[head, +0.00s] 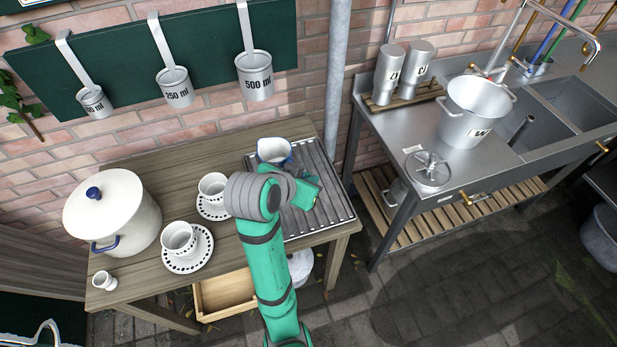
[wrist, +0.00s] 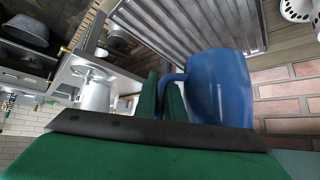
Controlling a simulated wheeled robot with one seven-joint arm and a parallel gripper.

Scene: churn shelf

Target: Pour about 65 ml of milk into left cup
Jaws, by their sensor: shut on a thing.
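A blue jug (head: 274,152) with a pale inside shows over the back left of the ribbed drain rack, and its blue side and handle fill the middle of the wrist view (wrist: 220,88). My gripper (wrist: 166,95) is shut on its handle. In the head view my green hand and wrist hide part of the jug, and I cannot tell its milk level or whether it touches the rack. The left cup (head: 178,238), white, stands upright on a dotted saucer (head: 186,268) at the table's front. Another white cup (head: 212,186) stands on a saucer behind it, right beside my arm.
A white lidded pot (head: 113,215) stands at the table's left, with a tiny white cup (head: 103,280) in front. The drain rack (head: 325,215) is at the right. Measuring ladles (head: 175,88) hang above. A steel sink bench (head: 440,140) stands to the right.

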